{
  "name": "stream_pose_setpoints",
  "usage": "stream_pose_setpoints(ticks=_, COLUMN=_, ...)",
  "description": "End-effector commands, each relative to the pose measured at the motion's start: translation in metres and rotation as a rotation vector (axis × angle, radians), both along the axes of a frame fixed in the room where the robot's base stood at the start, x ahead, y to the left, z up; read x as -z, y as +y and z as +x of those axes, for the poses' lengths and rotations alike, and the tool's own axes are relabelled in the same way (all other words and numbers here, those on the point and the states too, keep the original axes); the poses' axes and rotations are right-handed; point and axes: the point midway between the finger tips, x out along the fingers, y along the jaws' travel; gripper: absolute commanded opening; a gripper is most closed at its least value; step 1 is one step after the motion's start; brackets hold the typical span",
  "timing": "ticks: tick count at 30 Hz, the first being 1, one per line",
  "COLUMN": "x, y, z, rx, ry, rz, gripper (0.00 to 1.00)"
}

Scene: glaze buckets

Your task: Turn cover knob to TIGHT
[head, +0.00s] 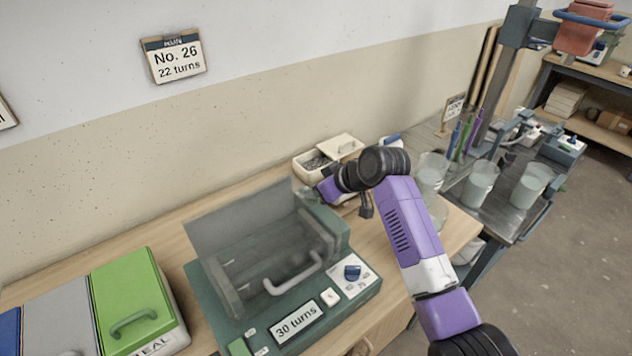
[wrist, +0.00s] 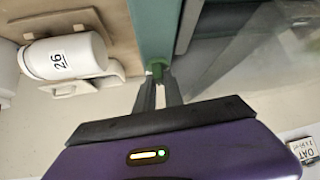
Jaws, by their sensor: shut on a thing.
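A green machine with a clear cover (head: 245,250) and a grey handle (head: 295,275) stands on the wooden bench. Its front panel has a dark blue knob (head: 352,272) on a white dial plate; its setting is too small to read. My gripper (wrist: 158,82) is at the machine's back right. In the wrist view its fingertips are shut on a small green knob (wrist: 157,68) at the edge of the machine's teal body (wrist: 153,25). In the head view my wrist hides that knob and the fingertips. The knob's markings do not show.
A display on the machine reads "30 turns" (head: 297,321). A wall sign (head: 174,57) reads "No. 26, 22 turns". A white jar marked 26 (wrist: 65,57) lies near my gripper. A cream box (head: 318,163) is behind, clear containers (head: 480,183) right, a green lidded bin (head: 130,300) left.

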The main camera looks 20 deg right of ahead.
Motion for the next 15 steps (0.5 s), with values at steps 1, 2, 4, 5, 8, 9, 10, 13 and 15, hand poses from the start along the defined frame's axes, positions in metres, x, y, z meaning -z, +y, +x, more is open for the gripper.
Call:
stream_pose_setpoints(ticks=1, x=-0.0033, y=0.0016, z=-0.0013, rx=0.028, ry=0.002, rz=0.000, gripper=0.00)
stream_pose_setpoints(ticks=2, x=-0.0030, y=0.0018, z=-0.0014, rx=0.045, ry=0.001, rz=0.000, gripper=0.00)
stream_pose_setpoints(ticks=4, x=-0.0028, y=0.0020, z=-0.0012, rx=0.082, ry=0.002, rz=0.001, gripper=0.00)
stream_pose_setpoints(ticks=5, x=-0.0025, y=0.0016, z=-0.0012, rx=0.096, ry=0.002, rz=-0.001, gripper=0.00)
stream_pose_setpoints(ticks=8, x=-0.0016, y=0.0016, z=-0.0012, rx=0.135, ry=0.001, rz=0.000, gripper=0.00)
stream_pose_setpoints(ticks=9, x=-0.0014, y=0.0020, z=-0.0012, rx=0.147, ry=0.002, rz=0.001, gripper=0.00)
stream_pose_setpoints(ticks=10, x=-0.0013, y=0.0019, z=-0.0012, rx=0.154, ry=0.001, rz=0.000, gripper=0.00)
stream_pose_setpoints(ticks=13, x=-0.0010, y=0.0017, z=-0.0009, rx=0.174, ry=0.001, rz=0.000, gripper=0.00)
stream_pose_setpoints(ticks=15, x=-0.0007, y=0.0015, z=-0.0008, rx=0.181, ry=0.000, rz=0.000, gripper=0.00)
